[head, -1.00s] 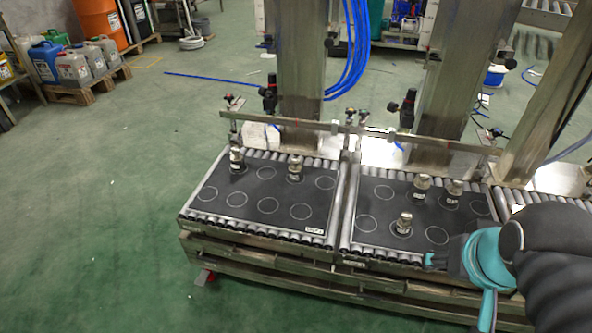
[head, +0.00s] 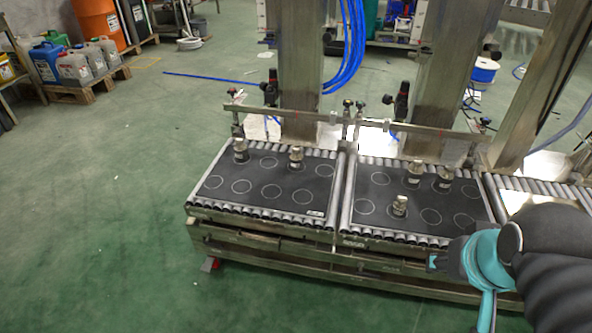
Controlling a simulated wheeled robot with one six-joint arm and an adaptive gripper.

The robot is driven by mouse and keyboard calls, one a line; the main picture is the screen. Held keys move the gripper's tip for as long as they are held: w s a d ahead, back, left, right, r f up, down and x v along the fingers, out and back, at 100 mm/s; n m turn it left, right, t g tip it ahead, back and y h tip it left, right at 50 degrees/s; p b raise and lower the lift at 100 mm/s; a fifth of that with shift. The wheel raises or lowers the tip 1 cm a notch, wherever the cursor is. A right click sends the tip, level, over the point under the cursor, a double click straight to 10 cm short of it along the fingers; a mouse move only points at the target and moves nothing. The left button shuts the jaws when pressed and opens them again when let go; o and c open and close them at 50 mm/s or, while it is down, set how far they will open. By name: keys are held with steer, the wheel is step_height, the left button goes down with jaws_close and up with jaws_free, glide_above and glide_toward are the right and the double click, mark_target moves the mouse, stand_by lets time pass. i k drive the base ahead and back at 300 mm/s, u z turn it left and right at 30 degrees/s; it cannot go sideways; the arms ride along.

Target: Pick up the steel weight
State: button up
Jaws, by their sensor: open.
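Several steel weights with knobs on top stand upright on two black mats marked with circles. On the right mat (head: 375,220) there is a front weight (head: 400,207), a rear weight (head: 414,175) and a rear-right weight (head: 444,179). On the left mat (head: 262,206) are a far-left weight (head: 240,152) and another weight (head: 296,159). Which one the task means cannot be told. My gripper (head: 436,262) is at the lower right, in front of the right mat's near edge in the picture. It is open and seen from the side, apart from the weights.
The mats lie on roller conveyors on a metal frame (head: 290,262). A metal rail (head: 300,113) runs behind them, with steel columns (head: 300,70) and blue hoses (head: 350,50) beyond. Jerrycans (head: 48,62) stand at the far left. The green floor at left is clear.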

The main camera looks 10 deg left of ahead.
mark_target(296, 157)
steer(key=k, duration=1.05)
steer(key=u, duration=0.75)
steer(key=i, duration=0.6)
steer(key=u, duration=0.9)
steer(key=i, duration=0.75)
steer(key=z, duration=0.7)
steer(key=i, duration=0.85)
steer(key=z, duration=0.9)
